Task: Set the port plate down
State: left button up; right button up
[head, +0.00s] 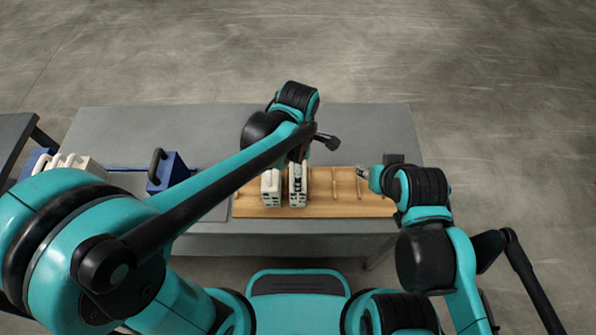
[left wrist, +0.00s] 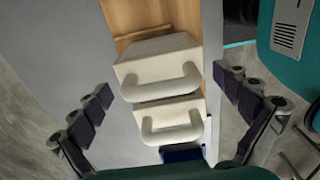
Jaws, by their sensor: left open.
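Two white plates with loop handles stand side by side in a wooden rack: the left plate (head: 271,188) and the right plate (head: 297,190). I cannot tell which is the port plate. My left gripper (head: 298,160) is above the right plate. In the left wrist view my left gripper (left wrist: 165,102) is open, its fingers spread to either side of the plates and apart from them. The upper plate (left wrist: 158,58) and lower plate (left wrist: 170,115) show their handles there. My right gripper (head: 364,175) is over the rack's right part; its jaw opening is unclear.
The wooden rack (head: 345,207) has empty slots right of the plates. It rests on a grey table (head: 130,125). A blue press block (head: 167,172) and cream plates with handles (head: 84,164) are at the left, partly hidden by my left arm. The table's back is clear.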

pick_arm(q)
notch_tip(320, 180, up, 5)
jog(key=shift+r+p, duration=0.2)
jog(key=shift+p, duration=0.45)
jog(key=s+a+r+m+t, duration=0.1)
jog(key=s+a+m+t, duration=0.1)
jog(key=a+m, duration=0.7)
jog(key=s+a+r+m+t, duration=0.2)
jog(key=a+m+t, duration=0.3)
jog(key=a+m, duration=0.3)
jog(key=shift+s+a+r+m, duration=0.3)
jog(key=shift+s+a+m, duration=0.1)
jog(key=shift+s+m, duration=0.15)
jog(key=shift+f, duration=0.1)
